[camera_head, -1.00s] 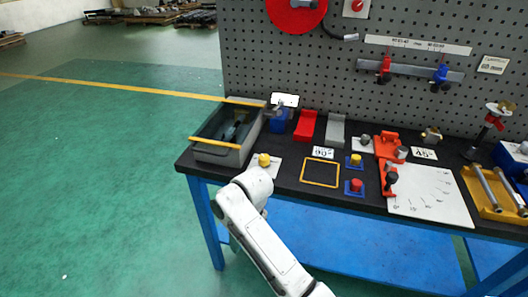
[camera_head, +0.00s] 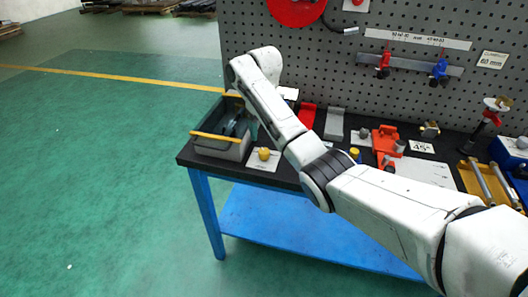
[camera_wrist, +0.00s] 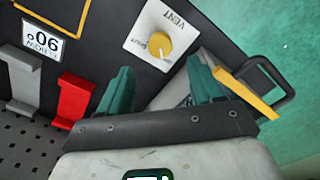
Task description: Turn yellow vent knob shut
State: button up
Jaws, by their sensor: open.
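The yellow vent knob (camera_wrist: 159,43) sits on a white plate (camera_wrist: 178,22) lettered VENT, with smaller lettering beside the knob, in the upper middle of the wrist view. I cannot tell for sure which way the knob points. In the head view the knob (camera_head: 264,153) is on its plate (camera_head: 265,164) near the bench's front left edge. My gripper (camera_wrist: 160,78) is open and empty in the wrist view. Its two teal fingers are apart, with the knob ahead between their lines, not touched. In the head view my gripper's fingers are not clearly visible.
A grey box with yellow handles (camera_head: 222,139) stands left of the knob. A pegboard (camera_head: 430,20) rises behind. My arm hides part of the bench.

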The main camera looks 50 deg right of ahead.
aim_at(264, 150)
notch_tip(264, 150, down, 9)
jog(key=shift+r+p, duration=0.2)
jog(key=shift+p, duration=0.25)
jog(key=shift+c, duration=0.2)
jog(key=c, duration=1)
